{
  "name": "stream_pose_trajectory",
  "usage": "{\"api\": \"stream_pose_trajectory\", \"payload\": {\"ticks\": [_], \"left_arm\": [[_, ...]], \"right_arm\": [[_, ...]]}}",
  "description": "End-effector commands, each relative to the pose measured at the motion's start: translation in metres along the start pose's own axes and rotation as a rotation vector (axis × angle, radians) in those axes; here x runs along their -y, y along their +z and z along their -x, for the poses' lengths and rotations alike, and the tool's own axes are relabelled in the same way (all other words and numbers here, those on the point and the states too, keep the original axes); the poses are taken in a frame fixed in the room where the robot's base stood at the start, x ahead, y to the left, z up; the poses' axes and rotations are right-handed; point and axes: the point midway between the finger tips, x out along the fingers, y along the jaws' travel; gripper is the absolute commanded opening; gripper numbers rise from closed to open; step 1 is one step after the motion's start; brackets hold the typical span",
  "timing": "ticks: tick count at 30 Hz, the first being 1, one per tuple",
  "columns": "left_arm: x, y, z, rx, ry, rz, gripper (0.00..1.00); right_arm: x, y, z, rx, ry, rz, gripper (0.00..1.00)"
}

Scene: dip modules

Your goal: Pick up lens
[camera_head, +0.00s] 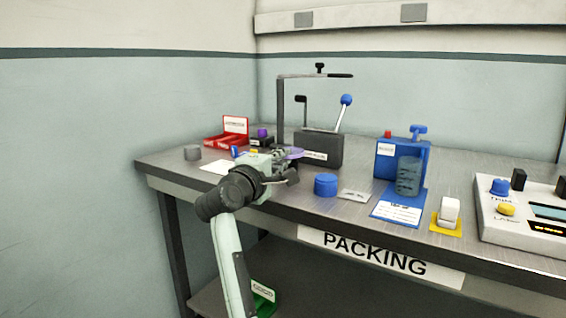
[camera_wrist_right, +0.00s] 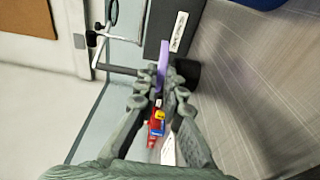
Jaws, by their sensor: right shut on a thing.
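The lens is a thin pale purple disc (camera_head: 295,152) at the tip of my right gripper (camera_head: 284,160), above the bench in front of the dark lever press. In the right wrist view the lens (camera_wrist_right: 163,60) shows edge-on, standing out beyond the fingertips. My right gripper (camera_wrist_right: 160,92) is shut on it there. The fingers hide the lens's lower part. My left gripper is not in view.
Bare bench lies between several items.

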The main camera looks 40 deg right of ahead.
Motion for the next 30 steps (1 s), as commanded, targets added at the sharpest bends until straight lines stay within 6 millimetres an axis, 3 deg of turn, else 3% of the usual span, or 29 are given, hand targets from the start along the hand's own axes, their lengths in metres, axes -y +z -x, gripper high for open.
{"api": "stream_pose_trajectory", "payload": {"ticks": [1, 11, 30], "left_arm": [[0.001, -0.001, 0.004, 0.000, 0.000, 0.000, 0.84], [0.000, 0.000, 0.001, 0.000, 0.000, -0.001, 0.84], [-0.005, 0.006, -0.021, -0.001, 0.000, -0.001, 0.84]], "right_arm": [[-0.009, 0.000, 0.000, -0.001, 0.000, -0.003, 0.00], [-0.009, -0.001, 0.005, -0.002, 0.002, -0.002, 0.00], [-0.040, -0.001, 0.094, -0.003, 0.002, -0.003, 0.00]]}}
